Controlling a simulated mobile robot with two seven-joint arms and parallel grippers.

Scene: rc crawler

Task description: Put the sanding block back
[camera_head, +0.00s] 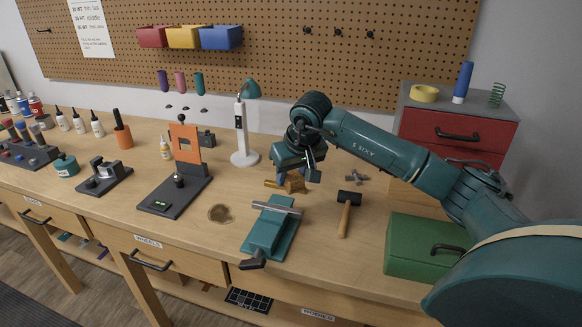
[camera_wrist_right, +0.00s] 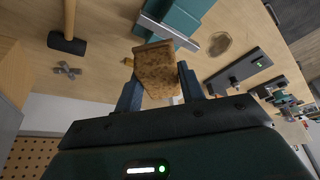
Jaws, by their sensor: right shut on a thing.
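The sanding block (camera_wrist_right: 158,66) is a brown, speckled block. In the wrist view it sits between the two fingers of my right gripper (camera_wrist_right: 160,90), which is shut on it. In the head view the right gripper (camera_head: 297,176) points down over the workbench behind the teal vise, with the block (camera_head: 294,185) at its fingertips. The fingers hide part of the block, and I cannot tell whether it touches the bench top. My left gripper is not in view.
A small yellow-brown piece (camera_head: 272,184) lies close left of the block. The teal vise (camera_head: 266,234) is in front, a hammer (camera_head: 346,213) and grey metal part (camera_head: 355,178) to the right. A white lamp (camera_head: 242,140) stands behind left. A green box (camera_head: 420,246) stands right.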

